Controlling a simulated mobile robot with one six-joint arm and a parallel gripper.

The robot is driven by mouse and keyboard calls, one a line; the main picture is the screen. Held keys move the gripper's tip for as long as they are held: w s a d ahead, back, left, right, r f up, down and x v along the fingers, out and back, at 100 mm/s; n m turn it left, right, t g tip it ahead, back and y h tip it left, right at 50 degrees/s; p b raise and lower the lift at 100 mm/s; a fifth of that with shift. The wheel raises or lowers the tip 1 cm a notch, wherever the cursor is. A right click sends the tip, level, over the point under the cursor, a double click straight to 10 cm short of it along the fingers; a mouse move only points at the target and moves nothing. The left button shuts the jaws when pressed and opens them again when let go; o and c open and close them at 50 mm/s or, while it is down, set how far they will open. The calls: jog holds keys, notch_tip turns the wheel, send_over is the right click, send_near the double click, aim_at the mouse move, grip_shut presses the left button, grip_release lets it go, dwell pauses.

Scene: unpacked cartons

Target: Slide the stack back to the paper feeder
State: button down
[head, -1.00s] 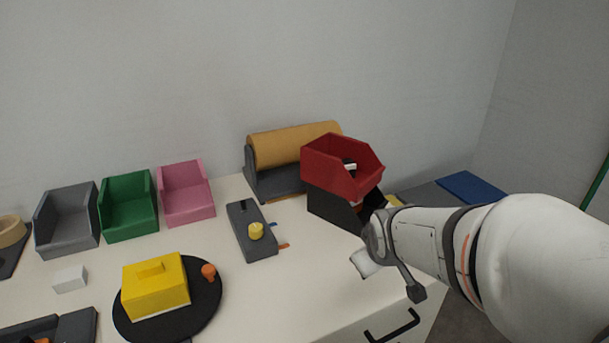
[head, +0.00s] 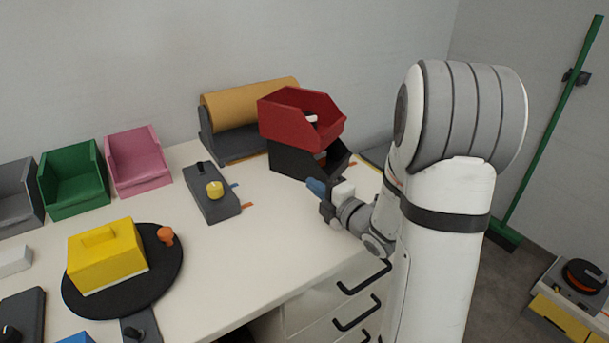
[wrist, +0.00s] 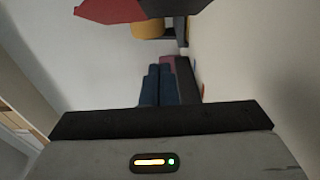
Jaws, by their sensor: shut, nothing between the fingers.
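The stack is a red bin (head: 290,122) on top of a black bin (head: 288,161), standing near the back right of the white table. The red bin holds something small, dark and white. The paper feeder, a brown paper roll (head: 250,102) on a dark stand (head: 232,147), is just behind and left of the stack. My gripper (head: 315,187) is low over the table in front of the black bin, its blue fingers together and empty; I cannot tell whether it touches the bin. The wrist view shows the closed fingers (wrist: 158,85) and the red bin's edge (wrist: 112,10).
A dark box with a yellow knob (head: 215,189) lies left of the stack. A black turntable (head: 165,275) with a yellow block (head: 105,258) is at front left. Pink (head: 137,162) and green (head: 73,182) bins stand along the wall. The table is clear between turntable and gripper.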

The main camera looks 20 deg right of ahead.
jog(key=x, duration=1)
jog(key=shift+w+d+p, duration=0.2)
jog(key=shift+w+d, duration=0.1)
jog(key=shift+d, duration=0.3)
jog(key=shift+w+d+p, duration=0.15)
jog(key=shift+w+d, duration=0.15)
jog(key=shift+d, duration=0.3)
jog(key=shift+w+d, duration=0.4)
jog(key=shift+d, duration=0.05)
jog(key=shift+a+f, duration=0.1)
